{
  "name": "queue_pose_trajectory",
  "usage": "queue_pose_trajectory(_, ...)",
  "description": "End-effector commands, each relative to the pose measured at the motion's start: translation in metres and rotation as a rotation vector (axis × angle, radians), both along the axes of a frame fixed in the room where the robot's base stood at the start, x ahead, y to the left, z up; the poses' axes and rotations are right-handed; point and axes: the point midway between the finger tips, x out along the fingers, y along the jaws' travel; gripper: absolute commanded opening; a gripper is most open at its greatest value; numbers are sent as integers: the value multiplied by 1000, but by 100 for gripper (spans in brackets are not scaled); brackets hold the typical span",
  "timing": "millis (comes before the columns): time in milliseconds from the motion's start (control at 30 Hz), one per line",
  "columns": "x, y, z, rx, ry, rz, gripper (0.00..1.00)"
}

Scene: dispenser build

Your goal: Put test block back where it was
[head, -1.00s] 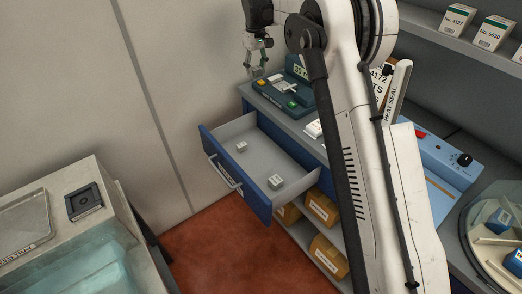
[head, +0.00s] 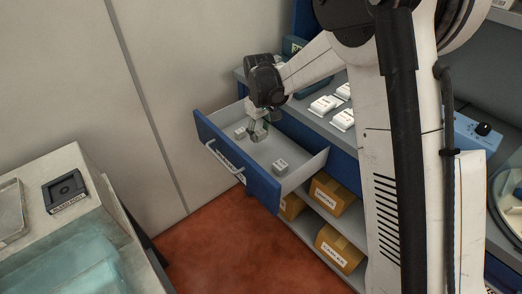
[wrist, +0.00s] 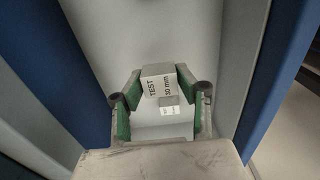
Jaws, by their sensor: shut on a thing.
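The grey test block (wrist: 160,84), marked "TEST 30 mm", sits between the green finger pads in the wrist view. My gripper (wrist: 160,104) is shut on it. In the head view my gripper (head: 260,136) points down over the open blue drawer (head: 234,167), and the block is hard to make out there. Two small light blocks lie in the drawer, one at the left (head: 240,132) and one nearer the right front (head: 280,166). A small pale labelled shape (wrist: 170,107) shows just below the held block's face; I cannot tell what it belongs to.
White labelled items (head: 326,105) stand on the counter behind the drawer. Cardboard boxes (head: 334,194) sit on shelves below. A worktop with a black square fixture (head: 65,191) stands at the left. The drawer's middle floor is mostly bare.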

Motion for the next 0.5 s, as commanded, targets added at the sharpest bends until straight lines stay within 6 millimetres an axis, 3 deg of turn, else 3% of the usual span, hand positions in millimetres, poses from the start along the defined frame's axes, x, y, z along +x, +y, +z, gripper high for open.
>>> queue_pose_trajectory(100,0,0,-19,0,0,0,0)
queue_pose_trajectory(367,1,0,-37,0,0,-1,0)
queue_pose_trajectory(500,1,0,-57,0,0,-1,0)
